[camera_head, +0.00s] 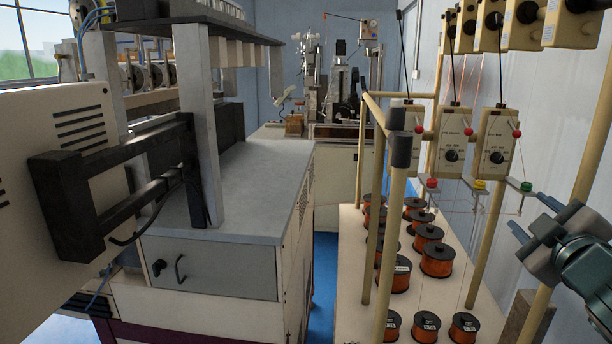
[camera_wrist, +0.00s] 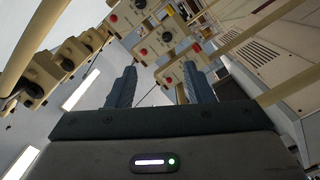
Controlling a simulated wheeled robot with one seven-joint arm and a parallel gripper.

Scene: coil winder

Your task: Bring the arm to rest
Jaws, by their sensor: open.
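My gripper (camera_head: 532,229) shows at the right edge of the head view, raised beside the wire rack. Its fingers point left toward the rack's posts. In the wrist view, my gripper (camera_wrist: 158,88) has its two blue-grey fingers apart, with nothing between them. Beyond the fingers are cream control boxes with red knobs. I cannot tell from these views how near the fingers are to the boxes. Most of my arm is outside the head view.
A wire rack with cream posts (camera_head: 397,215) and control boxes (camera_head: 496,143) stands close left of my gripper. Copper wire spools (camera_head: 437,260) stand on the cream table (camera_head: 352,300) below. A grey-topped cabinet (camera_head: 262,180) is left, across a narrow blue floor strip (camera_head: 325,270).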

